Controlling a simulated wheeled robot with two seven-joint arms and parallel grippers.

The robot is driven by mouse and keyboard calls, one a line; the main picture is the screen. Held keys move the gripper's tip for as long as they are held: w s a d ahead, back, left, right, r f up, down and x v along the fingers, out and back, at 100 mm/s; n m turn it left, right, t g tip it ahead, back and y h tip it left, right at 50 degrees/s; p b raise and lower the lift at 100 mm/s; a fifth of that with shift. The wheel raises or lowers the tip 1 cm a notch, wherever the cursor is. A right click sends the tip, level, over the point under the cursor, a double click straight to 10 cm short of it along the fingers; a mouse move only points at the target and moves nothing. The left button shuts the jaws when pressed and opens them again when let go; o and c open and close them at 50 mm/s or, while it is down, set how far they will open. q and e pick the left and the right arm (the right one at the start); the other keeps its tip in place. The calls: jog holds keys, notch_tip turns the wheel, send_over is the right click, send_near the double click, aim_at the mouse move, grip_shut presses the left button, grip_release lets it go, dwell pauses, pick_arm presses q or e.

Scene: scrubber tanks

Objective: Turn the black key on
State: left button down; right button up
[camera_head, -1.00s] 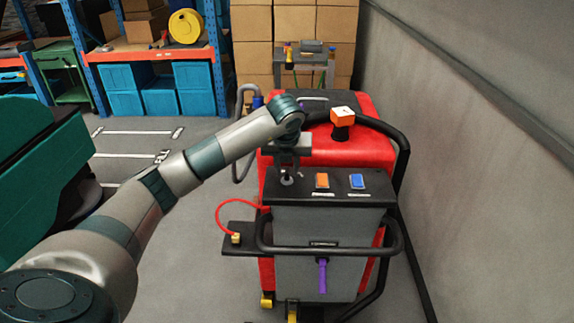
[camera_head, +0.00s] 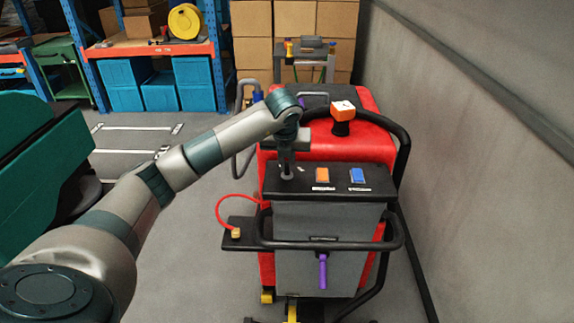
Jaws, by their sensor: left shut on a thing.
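The scrubber's black control panel (camera_head: 375,178) carries an orange switch (camera_head: 322,175) and a blue switch (camera_head: 357,176). The black key sits in a round socket (camera_head: 287,177) at the panel's left end. My left gripper (camera_head: 287,170) points down over the socket and is shut on the black key. The fingers cover the key, so its angle cannot be made out. My right gripper is not in view.
A black handlebar (camera_head: 330,246) runs in front. A grey wall (camera_head: 480,140) stands right; a teal machine (camera_head: 60,190) stands left.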

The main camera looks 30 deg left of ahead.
pick_arm(q)
jog(key=m+b, duration=0.2)
jog(key=m+h+b, duration=0.1)
jog(key=m+b, duration=0.1)
jog(key=b, duration=0.1)
jog(key=m+h+b, duration=0.1)
jog(key=b, duration=0.1)
jog(key=shift+a+f+m+t+b, duration=0.2)
jog(key=shift+a+m+t+b, duration=0.05)
jog(key=shift+m+t+b, duration=0.15)
jog(key=m+h+b, duration=0.1)
jog(key=m, duration=0.1)
jog(key=shift+r+m+b, duration=0.1)
jog(key=shift+m+b, duration=0.2)
jog(key=shift+b, duration=0.05)
jog(key=shift+a+r+m+g+h+b, duration=0.15)
jog(key=shift+m+h+b, duration=0.2)
jog(key=shift+m, duration=0.4)
jog(key=shift+m+g+h+b, duration=0.2)
jog(key=shift+m+h, duration=0.15)
jog(key=shift+m, duration=0.4)
jog(key=c, duration=1.8)
grip_release()
